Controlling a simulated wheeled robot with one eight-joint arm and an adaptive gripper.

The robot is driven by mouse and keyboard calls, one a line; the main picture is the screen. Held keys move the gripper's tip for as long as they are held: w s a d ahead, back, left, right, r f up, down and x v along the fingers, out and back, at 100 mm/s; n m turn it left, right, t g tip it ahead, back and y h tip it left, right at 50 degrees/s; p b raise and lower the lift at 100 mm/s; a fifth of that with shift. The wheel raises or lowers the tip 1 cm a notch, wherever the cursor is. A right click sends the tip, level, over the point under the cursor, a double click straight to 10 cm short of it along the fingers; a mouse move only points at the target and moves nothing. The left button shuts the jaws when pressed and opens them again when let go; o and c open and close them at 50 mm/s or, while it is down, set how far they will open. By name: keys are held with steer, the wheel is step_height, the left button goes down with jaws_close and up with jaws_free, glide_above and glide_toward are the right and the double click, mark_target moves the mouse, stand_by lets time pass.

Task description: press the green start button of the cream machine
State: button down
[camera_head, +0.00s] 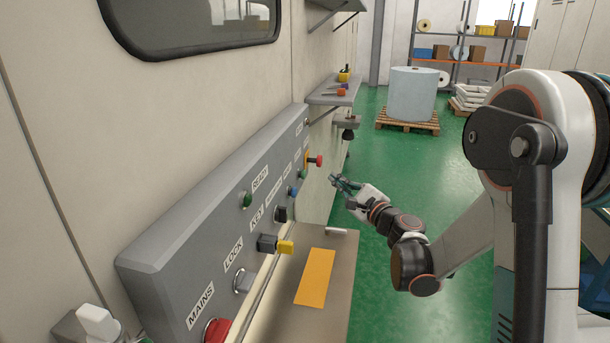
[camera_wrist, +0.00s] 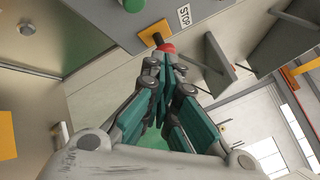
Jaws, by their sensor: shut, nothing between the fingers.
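The cream machine (camera_head: 190,75) fills the left of the head view, with a grey control panel (camera_head: 165,245) on its side. A green button or lamp (camera_head: 247,199) sits beside the READY label. In the wrist view a large green button (camera_wrist: 133,4) is cut by the top edge, left of the STOP label (camera_wrist: 184,15). I cannot read a START label. A red stop button (camera_head: 316,161) on a yellow plate stands at the panel's far end; it shows behind my fingertips in the wrist view (camera_wrist: 167,47). My gripper (camera_head: 336,181) is shut and empty, right of the panel, apart from it.
A ledge with an orange patch (camera_head: 315,277) lies below. A small shelf (camera_head: 335,91) juts out beyond the panel. Green floor right of my gripper is clear.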

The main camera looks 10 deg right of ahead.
steer(key=shift+w+a, duration=0.35)
steer(key=shift+a, duration=0.45)
steer(key=shift+w+a, duration=0.3)
steer(key=shift+a, duration=0.5)
steer(key=shift+w+a, duration=0.35)
steer(key=shift+a, duration=0.45)
steer(key=shift+a, duration=0.15)
steer(key=shift+w+a, duration=0.15)
steer(key=shift+a, duration=0.1)
steer(key=shift+w+a, duration=0.2)
steer(key=shift+a, duration=0.3)
stand_by(0.4)
steer(key=shift+d, duration=0.1)
steer(key=shift+s+d+b, duration=0.35)
steer(key=shift+d, duration=0.4)
steer(key=shift+d, duration=0.1)
steer(key=d, duration=0.1)
steer(key=s+d, duration=0.1)
steer(key=d, duration=0.1)
steer(key=s+d, duration=0.1)
steer(key=shift+d, duration=0.25)
